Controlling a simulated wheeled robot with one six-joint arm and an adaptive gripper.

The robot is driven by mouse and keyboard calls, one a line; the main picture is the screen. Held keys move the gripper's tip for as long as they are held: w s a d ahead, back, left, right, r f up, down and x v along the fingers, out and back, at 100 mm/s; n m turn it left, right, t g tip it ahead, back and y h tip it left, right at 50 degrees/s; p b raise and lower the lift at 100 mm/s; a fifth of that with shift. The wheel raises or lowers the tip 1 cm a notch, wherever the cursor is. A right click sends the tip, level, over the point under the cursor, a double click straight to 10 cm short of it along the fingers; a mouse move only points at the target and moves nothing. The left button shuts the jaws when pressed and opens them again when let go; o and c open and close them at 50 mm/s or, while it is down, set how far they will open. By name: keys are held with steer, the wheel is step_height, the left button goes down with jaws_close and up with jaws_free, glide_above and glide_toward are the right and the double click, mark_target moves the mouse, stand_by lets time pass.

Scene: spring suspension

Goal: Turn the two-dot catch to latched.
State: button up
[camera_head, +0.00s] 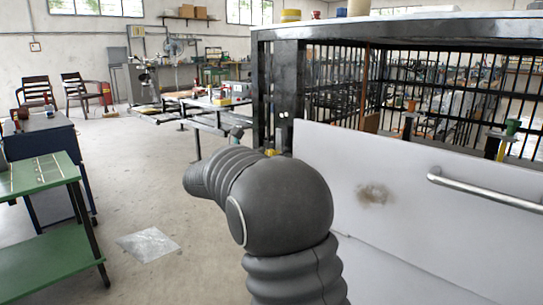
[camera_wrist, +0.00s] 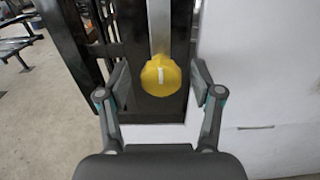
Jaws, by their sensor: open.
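A round yellow knob (camera_wrist: 154,84), which I take to be the catch, sits on a dark upright post in the wrist view. A short white mark on its face stands close to vertical. In the head view, a small part of the yellow knob (camera_head: 271,152) shows past my arm, below two pale dots (camera_head: 284,115) on the post. My gripper (camera_wrist: 160,82) is open, one finger on each side of the knob, with gaps visible on both sides. I cannot tell how far the fingertips are from the post.
A pale panel (camera_head: 400,185) with a metal bar handle (camera_head: 485,190) lies right of the post. A barred cage (camera_head: 400,90) stands behind it. A green table (camera_head: 40,175) is at the left. The floor between is mostly open, with a flat grey sheet (camera_head: 149,245).

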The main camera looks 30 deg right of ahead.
steer(key=shift+w+d, duration=0.2)
steer(key=shift+d, duration=0.35)
